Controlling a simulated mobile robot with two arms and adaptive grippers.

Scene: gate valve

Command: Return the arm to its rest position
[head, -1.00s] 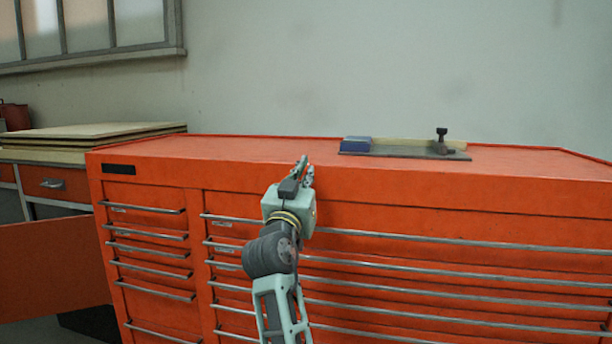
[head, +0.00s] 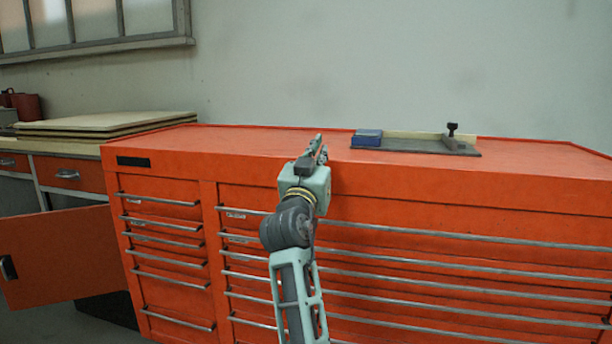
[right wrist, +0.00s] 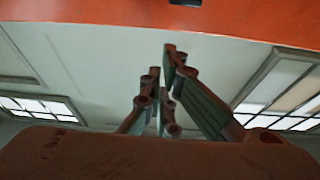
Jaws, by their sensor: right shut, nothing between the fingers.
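My right gripper (head: 318,146) is in the middle of the head view, at the end of my raised arm. It is in front of the orange tool chest (head: 270,146), near the chest's front top edge. I cannot tell whether it touches the chest. In the right wrist view the fingers of my right gripper (right wrist: 165,75) are close together with nothing between them. Behind them that view shows a pale ceiling and windows, with an orange surface (right wrist: 100,12) along the top. My left gripper is not in view.
A dark fixture (head: 415,145) with a blue block (head: 367,137) lies on the chest top at right. Flat boards (head: 105,123) are stacked on a bench at left. Below them an orange cabinet door (head: 60,255) stands open. The rest of the chest top is bare.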

